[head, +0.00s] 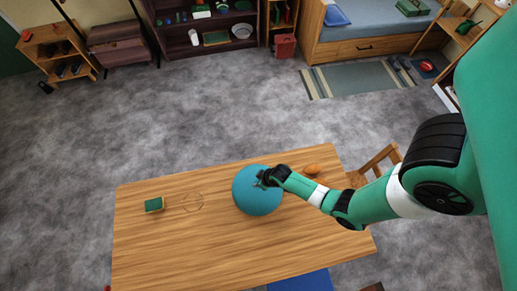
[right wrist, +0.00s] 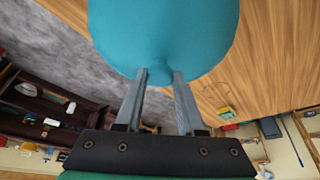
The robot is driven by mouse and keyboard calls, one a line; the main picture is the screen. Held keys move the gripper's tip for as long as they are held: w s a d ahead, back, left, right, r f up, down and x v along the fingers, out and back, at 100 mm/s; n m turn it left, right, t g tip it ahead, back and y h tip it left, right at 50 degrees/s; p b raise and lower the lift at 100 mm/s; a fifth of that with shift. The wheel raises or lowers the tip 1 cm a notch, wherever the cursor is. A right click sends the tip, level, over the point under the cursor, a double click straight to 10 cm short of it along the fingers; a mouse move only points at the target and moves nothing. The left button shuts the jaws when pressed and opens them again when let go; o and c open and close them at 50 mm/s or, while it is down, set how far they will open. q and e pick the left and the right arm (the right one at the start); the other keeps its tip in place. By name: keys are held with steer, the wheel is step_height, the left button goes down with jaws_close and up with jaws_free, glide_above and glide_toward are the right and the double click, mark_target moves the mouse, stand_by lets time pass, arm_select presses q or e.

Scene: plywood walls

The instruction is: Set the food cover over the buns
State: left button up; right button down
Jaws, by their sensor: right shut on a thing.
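The teal dome-shaped food cover (head: 257,192) is over the middle of the wooden table. It also fills the top of the right wrist view (right wrist: 165,30). My right gripper (head: 266,178) is at the top of the cover. In the right wrist view its two fingers (right wrist: 159,76) are shut on the cover's top grip. I cannot tell whether the cover's rim touches the table. No buns show clearly; anything under the cover is hidden. A small orange-brown rounded thing (head: 313,168), possibly a bun, lies to the right of the cover. My left gripper is not in view.
The wooden table (head: 150,245) has a thin ring outline (head: 193,202) left of the cover and a green and yellow block (head: 154,204) further left. A wooden chair (head: 376,165) stands at the right edge. The table's front left is clear.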

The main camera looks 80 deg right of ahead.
steer(key=shift+f+b, duration=0.3)
steer(key=shift+f, duration=0.25)
steer(key=shift+f, duration=0.25)
steer(key=shift+f+b, duration=0.1)
steer(key=shift+b, duration=0.2)
steer(key=shift+c, duration=2.2)
jaws_free()
